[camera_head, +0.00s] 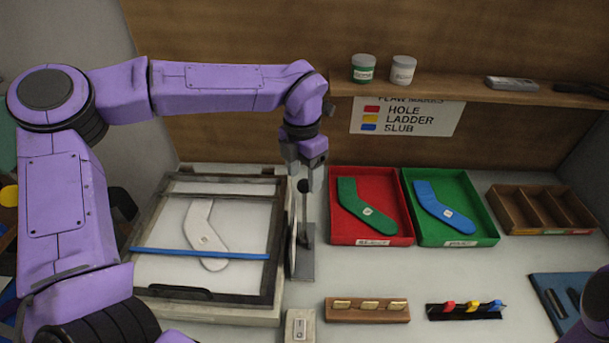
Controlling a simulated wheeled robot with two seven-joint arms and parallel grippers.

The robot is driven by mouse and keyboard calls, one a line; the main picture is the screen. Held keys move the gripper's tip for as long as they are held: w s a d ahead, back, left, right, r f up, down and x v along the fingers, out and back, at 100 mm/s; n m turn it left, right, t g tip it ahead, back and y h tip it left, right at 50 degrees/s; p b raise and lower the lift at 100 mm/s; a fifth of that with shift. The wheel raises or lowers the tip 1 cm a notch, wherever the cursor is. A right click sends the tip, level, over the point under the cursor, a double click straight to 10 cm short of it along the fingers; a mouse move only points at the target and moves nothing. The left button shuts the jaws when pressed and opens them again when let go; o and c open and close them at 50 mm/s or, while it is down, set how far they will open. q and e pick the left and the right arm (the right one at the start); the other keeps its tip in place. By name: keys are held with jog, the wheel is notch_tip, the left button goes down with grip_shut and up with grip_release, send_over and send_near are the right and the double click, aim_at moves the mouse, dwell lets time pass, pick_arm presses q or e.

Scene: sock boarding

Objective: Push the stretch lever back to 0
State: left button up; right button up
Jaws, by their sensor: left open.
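The stretch lever (304,212) appears to be the dark, thin upright with a round knob, standing on a grey base just right of the boarding frame. Its scale marks are too small to read. My left gripper (306,178) reaches in from the upper left and points down at the lever's top. Its jaws are open, with a finger on either side of the knob; I cannot tell whether they touch it. A white sock form (203,232) lies inside the dark-rimmed frame (268,240), with a blue bar (200,253) across it. My right gripper is not in view.
A red tray (408,238) holds a green sock, and a green tray (492,236) holds a blue sock. A wooden divided box (545,210) is at right. A wooden block with brass pieces (367,311) and a rack of coloured markers (465,309) stand in front. A shelf (450,90) runs behind.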

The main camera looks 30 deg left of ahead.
pick_arm(q)
jog(key=shift+w+f, duration=0.3)
jog(key=shift+f, duration=0.3)
jog(key=shift+w+f, duration=0.25)
jog(key=shift+f, duration=0.35)
jog(key=shift+s, duration=0.45)
jog(key=shift+w, duration=0.15)
grip_shut()
jog(key=shift+w+a+r+p, duration=0.1)
jog(key=shift+w+a+p, duration=0.1)
jog(key=shift+p, duration=0.2)
jog(key=w, duration=0.1)
jog(key=w+a+f, duration=0.1)
jog(key=w, duration=0.1)
jog(key=w+a+f+p, duration=0.1)
jog(key=w, duration=0.1)
jog(key=shift+a, duration=0.1)
jog(key=shift+c, duration=1.1)
grip_release()
jog(key=shift+o, duration=1.1)
jog(key=shift+w+a, duration=0.1)
jog(key=shift+w, duration=0.05)
notch_tip(320, 180, up, 10)
jog(key=b, duration=0.2)
jog(key=shift+w+a, duration=0.2)
jog(key=shift+a, duration=0.1)
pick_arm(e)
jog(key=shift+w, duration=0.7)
